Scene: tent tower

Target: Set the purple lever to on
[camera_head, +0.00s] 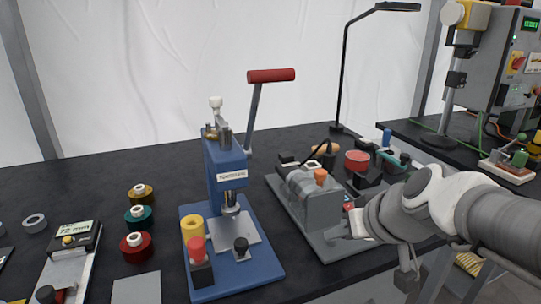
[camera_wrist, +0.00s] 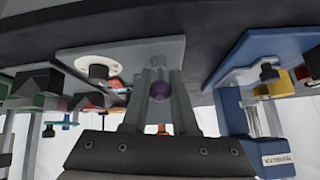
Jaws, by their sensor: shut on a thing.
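The purple lever's round knob (camera_wrist: 160,91) shows between my gripper's fingers in the wrist view, where the picture is upside down. My gripper (camera_wrist: 159,76) is shut on it. Most of the lever's shaft is hidden by the fingers, so I cannot tell its setting. In the head view my gripper (camera_head: 347,232) is at the front right side of a grey machine (camera_head: 318,205) on a grey base plate. The purple lever is hidden there behind the gripper and machine.
Left of the grey machine stands a blue press (camera_head: 226,165) with a raised red handle (camera_head: 271,75). Several coloured rolls (camera_head: 138,216) lie farther left. A black lamp (camera_head: 342,75) stands behind. Small parts crowd the table behind my arm. A control box (camera_head: 505,60) stands at the far right.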

